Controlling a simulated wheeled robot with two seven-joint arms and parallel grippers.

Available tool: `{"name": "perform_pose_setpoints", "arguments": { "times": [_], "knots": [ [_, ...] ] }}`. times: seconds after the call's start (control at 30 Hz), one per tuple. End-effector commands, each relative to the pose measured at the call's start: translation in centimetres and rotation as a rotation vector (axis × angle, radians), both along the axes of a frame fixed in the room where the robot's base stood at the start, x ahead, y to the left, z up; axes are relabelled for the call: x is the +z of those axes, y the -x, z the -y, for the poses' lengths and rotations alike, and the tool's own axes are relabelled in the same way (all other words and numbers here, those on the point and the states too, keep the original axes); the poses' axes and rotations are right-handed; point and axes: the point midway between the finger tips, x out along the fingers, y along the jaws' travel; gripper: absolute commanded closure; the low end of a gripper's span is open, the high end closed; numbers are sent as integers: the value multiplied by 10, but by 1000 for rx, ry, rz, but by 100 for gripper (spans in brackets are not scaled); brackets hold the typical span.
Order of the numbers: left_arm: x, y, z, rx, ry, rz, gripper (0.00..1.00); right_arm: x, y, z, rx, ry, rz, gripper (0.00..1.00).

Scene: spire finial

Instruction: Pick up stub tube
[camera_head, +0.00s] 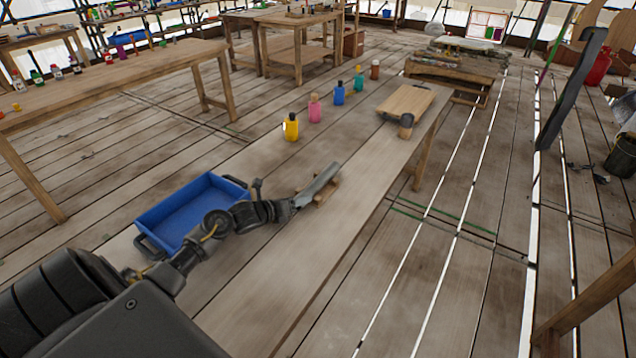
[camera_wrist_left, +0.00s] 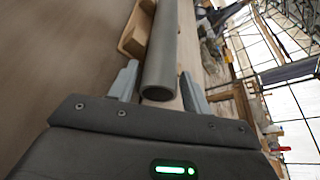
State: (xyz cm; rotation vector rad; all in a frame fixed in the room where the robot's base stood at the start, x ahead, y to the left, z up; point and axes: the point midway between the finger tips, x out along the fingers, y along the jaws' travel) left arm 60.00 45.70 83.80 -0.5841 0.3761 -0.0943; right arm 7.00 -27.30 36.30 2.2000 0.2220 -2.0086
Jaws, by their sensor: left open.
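The stub tube (camera_head: 321,182) is a grey cylinder lying on a small wooden cradle (camera_head: 328,193) on the long wooden table. My left gripper (camera_head: 292,205) is at the tube's near end. In the left wrist view the tube (camera_wrist_left: 160,62) runs away from me, its near end between the two open fingers of my left gripper (camera_wrist_left: 160,86). A gap shows on the finger at the right; contact on the left finger is hard to tell. Part of the cradle (camera_wrist_left: 134,32) shows beside the tube. My right gripper is not in view.
A blue tray (camera_head: 190,207) stands left of the tube, close under my left arm. A yellow bottle (camera_head: 291,128), a pink bottle (camera_head: 314,109) and other bottles line the table's far left edge. A wooden board (camera_head: 408,101) lies at the far end. The table's near right part is bare.

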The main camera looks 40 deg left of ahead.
Motion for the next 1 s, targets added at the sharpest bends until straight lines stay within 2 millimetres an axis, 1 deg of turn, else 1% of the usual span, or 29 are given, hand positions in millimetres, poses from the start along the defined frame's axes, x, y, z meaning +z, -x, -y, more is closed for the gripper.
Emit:
{"name": "perform_pose_setpoints", "arguments": {
  "times": [0.2,0.23,0.5,0.57,0.87,1.0],
  "knots": [
    [-1,-1,0,0,0,0,52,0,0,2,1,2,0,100],
    [-1,-1,0,0,0,0,53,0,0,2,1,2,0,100],
    [-1,-1,0,0,0,0,88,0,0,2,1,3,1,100],
    [1,-1,0,1,-1,3,94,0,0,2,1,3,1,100],
    [3,-1,-1,1,-2,3,94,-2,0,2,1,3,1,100],
    [14,-1,-1,-1,-3,5,94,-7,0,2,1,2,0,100]
  ]
}}
